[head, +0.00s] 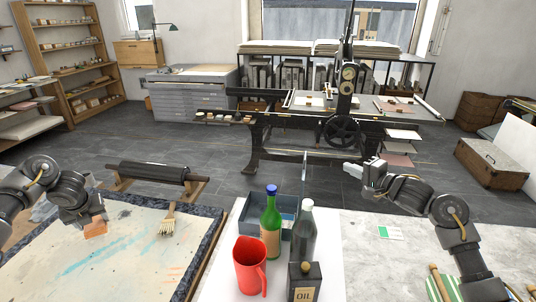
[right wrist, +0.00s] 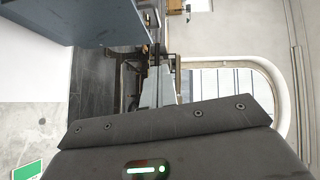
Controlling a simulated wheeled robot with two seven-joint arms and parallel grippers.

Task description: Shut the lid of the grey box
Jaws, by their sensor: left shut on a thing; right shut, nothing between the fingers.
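The grey box (head: 287,204) is blue-grey and stands on the white surface in the middle of the head view, partly hidden by bottles. My left gripper (head: 92,222) is shut on a small orange block (head: 95,229) over the stained board at the left.
A green bottle (head: 270,228), a dark bottle (head: 303,238), a red jug (head: 249,265) and an oil can (head: 304,284) stand in front of the box. A brush (head: 167,220) lies on the stained board (head: 120,262). The grey stone surface (head: 385,265) at right is mostly clear.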

